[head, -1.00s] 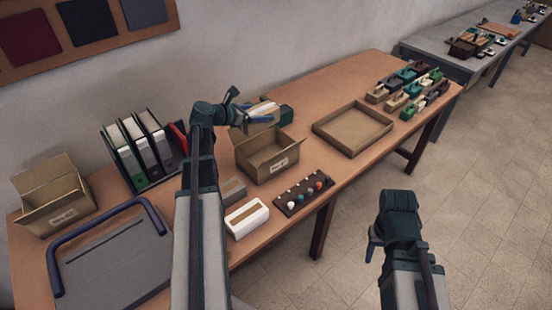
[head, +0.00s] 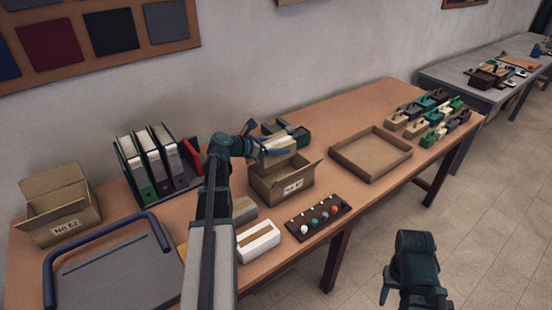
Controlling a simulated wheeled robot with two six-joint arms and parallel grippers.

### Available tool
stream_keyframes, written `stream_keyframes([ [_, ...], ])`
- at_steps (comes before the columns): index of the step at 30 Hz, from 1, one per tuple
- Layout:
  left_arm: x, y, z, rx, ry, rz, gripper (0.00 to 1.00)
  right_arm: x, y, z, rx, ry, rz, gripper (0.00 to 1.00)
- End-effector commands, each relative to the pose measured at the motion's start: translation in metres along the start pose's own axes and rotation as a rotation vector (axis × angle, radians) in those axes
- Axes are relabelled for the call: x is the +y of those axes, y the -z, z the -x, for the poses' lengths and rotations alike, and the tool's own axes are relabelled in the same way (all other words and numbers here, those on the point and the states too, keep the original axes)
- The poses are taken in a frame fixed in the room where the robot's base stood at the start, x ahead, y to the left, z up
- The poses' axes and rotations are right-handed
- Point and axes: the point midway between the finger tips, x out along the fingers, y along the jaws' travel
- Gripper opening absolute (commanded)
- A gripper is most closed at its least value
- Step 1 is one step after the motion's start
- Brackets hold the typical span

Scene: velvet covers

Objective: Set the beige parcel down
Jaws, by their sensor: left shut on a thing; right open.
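My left gripper (head: 268,148) is shut on the beige parcel (head: 282,143) and holds it at the back of an open cardboard box (head: 277,186) with a white label. The parcel shows only in part behind the gripper's fingers. I cannot tell whether it touches the box's rim. My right gripper (head: 386,288) is open and empty, low at the right, in front of the table and above the floor.
A shallow empty tray (head: 371,171) stands right of the box. A board with coloured knobs (head: 318,218), a white parcel (head: 258,241) and a grey parcel (head: 243,209) lie in front. A dark green object (head: 297,133) is behind. Binders (head: 150,165) and another open box (head: 62,207) are left.

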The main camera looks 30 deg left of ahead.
Motion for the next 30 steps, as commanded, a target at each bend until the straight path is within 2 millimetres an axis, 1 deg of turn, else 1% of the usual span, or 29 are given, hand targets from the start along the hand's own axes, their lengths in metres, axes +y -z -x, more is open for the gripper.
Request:
stream_keyframes([
  [5, 0.0, 0.015, -0.006, -0.001, 0.0, 0.001, 0.0, -0.002, 0.001, -0.016, 0.0, 0.0, 0.0, 0.5],
  [9, 0.0, 0.031, -0.013, -0.001, 0.0, 0.001, 0.0, -0.003, 0.002, -0.033, 0.0, 0.0, 0.0, 0.5],
  [11, 0.0, 0.035, -0.015, -0.001, 0.0, 0.001, 0.0, -0.004, 0.002, -0.038, 0.0, 0.0, 0.0, 0.5],
  [20, 0.0, 0.033, -0.014, -0.001, 0.0, 0.001, 0.0, -0.003, 0.002, -0.036, 0.0, 0.0, 0.0, 0.5],
  [30, 0.0, 0.043, -0.018, -0.001, 0.0, 0.001, 0.0, -0.004, 0.003, -0.046, 0.0, 0.0, 0.0, 0.5],
])
